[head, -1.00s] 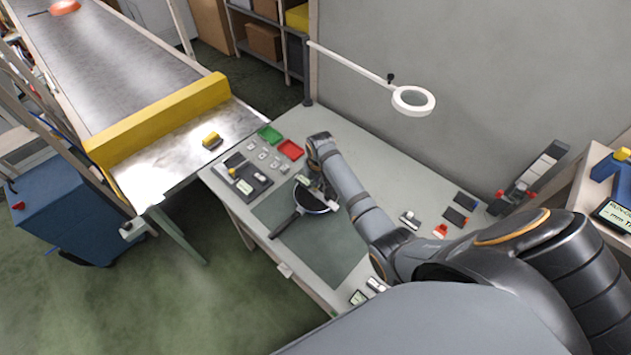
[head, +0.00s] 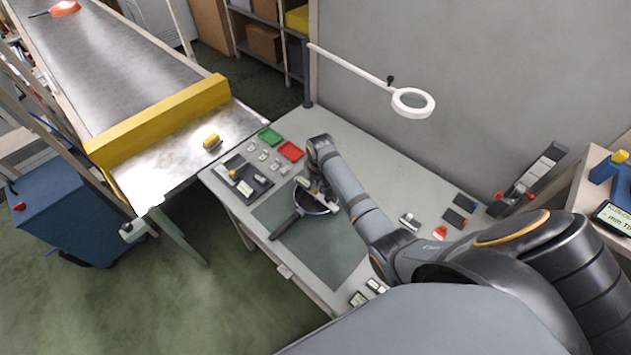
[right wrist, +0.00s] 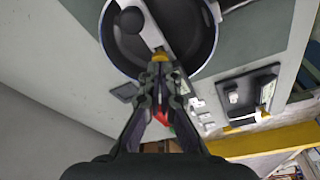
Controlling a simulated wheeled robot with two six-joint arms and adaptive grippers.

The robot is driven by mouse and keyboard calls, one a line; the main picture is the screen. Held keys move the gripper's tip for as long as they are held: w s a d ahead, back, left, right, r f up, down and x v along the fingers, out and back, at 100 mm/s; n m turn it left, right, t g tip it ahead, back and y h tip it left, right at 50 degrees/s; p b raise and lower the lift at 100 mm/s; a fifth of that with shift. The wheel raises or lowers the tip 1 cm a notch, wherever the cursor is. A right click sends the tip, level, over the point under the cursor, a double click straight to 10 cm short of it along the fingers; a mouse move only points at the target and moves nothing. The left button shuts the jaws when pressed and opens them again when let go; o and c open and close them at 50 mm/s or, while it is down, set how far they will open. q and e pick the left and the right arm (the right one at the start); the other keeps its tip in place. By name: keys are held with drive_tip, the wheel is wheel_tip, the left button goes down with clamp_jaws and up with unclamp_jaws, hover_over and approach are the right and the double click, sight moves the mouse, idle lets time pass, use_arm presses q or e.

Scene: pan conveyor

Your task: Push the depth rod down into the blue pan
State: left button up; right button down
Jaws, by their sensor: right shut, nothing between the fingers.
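The blue pan (head: 322,208) lies on the grey mat of the bench with its dark handle (head: 285,227) towards the lower left. In the right wrist view the pan (right wrist: 205,50) shows a dark inside and a thin blue rim. A pale depth gauge beam (right wrist: 150,32) lies over the pan, with a dark round part (right wrist: 131,19) beside it. The rod's lower end cannot be made out. My right gripper (right wrist: 160,72) is shut and empty, its tips close to a yellow part at the beam's end; touch is unclear. My left gripper is out of view.
A dark fixture tray (head: 243,178), a green tray (head: 270,135) and a red tray (head: 290,150) stand left of and behind the pan. A magnifier lamp (head: 413,102) hangs over the back. The conveyor (head: 130,60) is at the left. The mat (head: 330,250) is clear in front.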

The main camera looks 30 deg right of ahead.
wheel_tip(320, 180, up, 3)
drive_tip(key=shift+r+p, duration=0.1)
drive_tip(key=shift+p, duration=1.1)
drive_tip(key=shift+r, duration=0.1)
wheel_tip(320, 180, up, 2)
drive_tip(key=shift+r, duration=0.15)
wheel_tip(320, 180, up, 3)
drive_tip(key=shift+f, duration=0.15)
